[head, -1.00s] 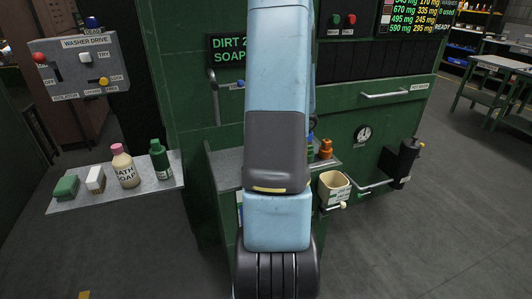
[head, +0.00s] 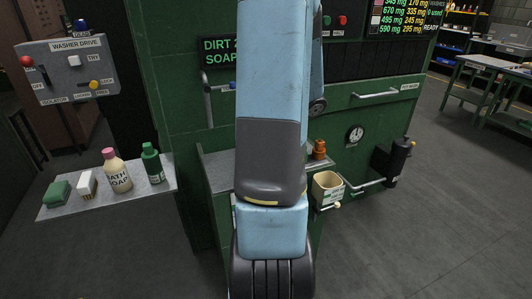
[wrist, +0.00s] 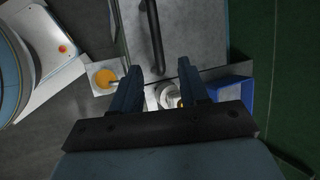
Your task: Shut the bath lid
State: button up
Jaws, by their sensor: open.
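In the wrist view, my gripper (wrist: 158,67) is open, with its two dark fingers apart and nothing held between them. Ahead of the fingers lies a flat grey metal panel (wrist: 200,35) with a dark bar handle (wrist: 154,38); it looks like the bath lid, but I cannot tell how far open it is. The handle's near end is just beyond the gap between the fingertips, with no clear contact. In the head view, my arm hides the gripper and most of the green washer's grey top (head: 216,172).
A blue open box (wrist: 232,88) is right of my fingers, and a white round part (wrist: 166,96) shows between them. A shelf (head: 140,190) with bottles, including bath soap (head: 117,170), is at left. A cream bin (head: 327,188) is at right.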

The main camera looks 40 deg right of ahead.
jog(key=v, duration=0.6)
jog(key=shift+s+d+r, duration=0.15)
jog(key=shift+s+r, duration=0.05)
jog(key=shift+r, duration=0.1)
jog(key=w+a+r+n+g, duration=0.15)
jog(key=a+r+n, duration=0.35)
jog(key=a, duration=0.5)
jog(key=w+a+r+n, duration=0.2)
jog(key=a+r+n, duration=0.3)
jog(key=a, duration=0.5)
jog(key=s+a+r+n+h, duration=0.1)
jog(key=s+a+r+n, duration=0.2)
jog(key=a, duration=0.5)
jog(key=s+a+r+n+h, duration=0.1)
jog(key=s+a+r+n, duration=0.2)
jog(key=s+a+n, duration=0.2)
jog(key=a+n+t, duration=0.1)
jog(key=a+n, duration=0.1)
jog(key=n, duration=0.1)
jog(key=shift+s+a+n, duration=0.3)
jog(key=shift+s+a, duration=0.1)
jog(key=shift+r, duration=0.1)
